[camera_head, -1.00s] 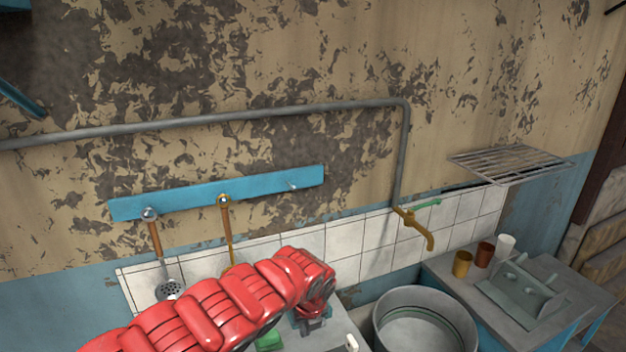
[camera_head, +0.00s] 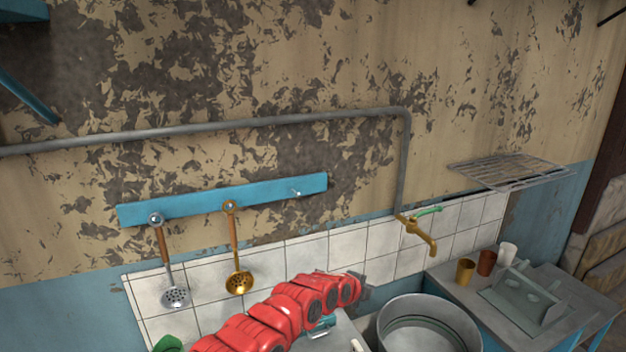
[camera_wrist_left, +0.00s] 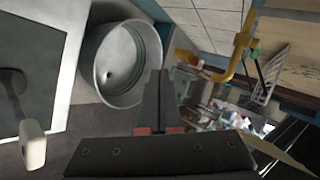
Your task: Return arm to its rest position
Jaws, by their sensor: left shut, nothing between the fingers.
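My left arm is red and reaches in from the bottom of the head view. Its gripper (camera_head: 362,291) is a small dark shape at the arm's right end, left of the metal basin (camera_head: 432,312). In the left wrist view my left gripper (camera_wrist_left: 158,75) is shut and empty, its dark fingers together. There the round metal basin (camera_wrist_left: 92,62) lies just left of the fingers, and the brass tap (camera_wrist_left: 238,58) is to their right. My right gripper is in neither view.
A blue rail (camera_head: 265,196) on the wall holds a slotted ladle (camera_head: 175,296) and a golden skimmer (camera_head: 239,281). Cups (camera_head: 486,262) and a grey rack (camera_head: 523,296) stand on the right counter. A wire shelf (camera_head: 512,174) juts from the wall. A green item (camera_head: 168,344) is at lower left.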

